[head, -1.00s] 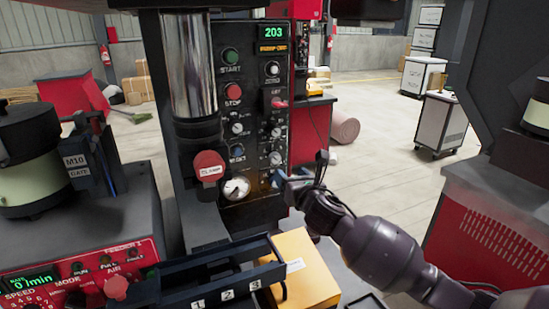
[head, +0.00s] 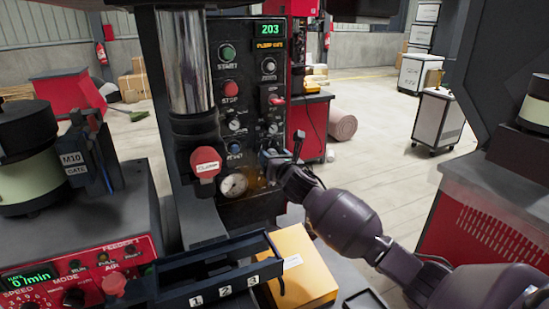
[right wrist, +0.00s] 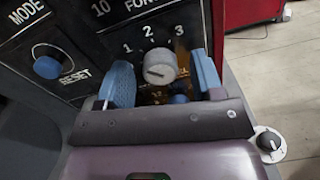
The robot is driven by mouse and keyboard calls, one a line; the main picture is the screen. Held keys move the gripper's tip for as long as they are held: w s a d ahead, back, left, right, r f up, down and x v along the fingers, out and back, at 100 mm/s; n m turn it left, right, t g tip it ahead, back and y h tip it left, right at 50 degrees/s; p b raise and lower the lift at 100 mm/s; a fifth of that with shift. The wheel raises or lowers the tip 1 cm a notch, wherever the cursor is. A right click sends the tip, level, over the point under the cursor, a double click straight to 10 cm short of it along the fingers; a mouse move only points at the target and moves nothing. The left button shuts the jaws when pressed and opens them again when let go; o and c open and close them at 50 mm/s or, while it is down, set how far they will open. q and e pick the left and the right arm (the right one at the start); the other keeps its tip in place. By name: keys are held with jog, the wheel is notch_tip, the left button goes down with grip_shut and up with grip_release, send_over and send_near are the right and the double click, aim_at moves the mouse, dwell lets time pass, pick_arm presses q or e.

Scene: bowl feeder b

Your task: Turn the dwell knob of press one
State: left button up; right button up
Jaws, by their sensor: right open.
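The press control panel (head: 245,75) stands upright in the head view, with a green START button, a red STOP button and several small knobs. My right gripper (head: 268,160) is at the panel's lower right in the head view and hides part of it. In the right wrist view my right gripper (right wrist: 162,63) is open, with one blue fingertip on each side of a pale round knob (right wrist: 158,69) on a scale marked 1, 2, 3. I cannot tell whether the fingertips touch it. The knob's own label is mostly hidden. My left gripper is not in view.
A blue RESET button (right wrist: 47,67) is left of the fingers. A yellow box (head: 300,268) and a numbered dark tray (head: 215,268) lie below.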

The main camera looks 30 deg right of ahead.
jog(key=c, duration=0.6)
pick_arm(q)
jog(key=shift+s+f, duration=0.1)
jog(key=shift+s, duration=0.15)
pick_arm(e)
jog(key=c, duration=0.3)
pick_arm(q)
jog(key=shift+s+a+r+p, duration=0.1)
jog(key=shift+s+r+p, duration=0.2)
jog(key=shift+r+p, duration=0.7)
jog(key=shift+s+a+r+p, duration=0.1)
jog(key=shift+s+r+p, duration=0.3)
jog(key=shift+p, duration=1.1)
pick_arm(e)
jog(key=shift+d+f+m+y, duration=0.1)
jog(key=shift+m+y, duration=0.05)
jog(key=shift+m, duration=4.2)
jog(key=shift+f+m+y, duration=0.1)
jog(key=shift+m+y, duration=0.05)
jog(key=shift+m, duration=4.2)
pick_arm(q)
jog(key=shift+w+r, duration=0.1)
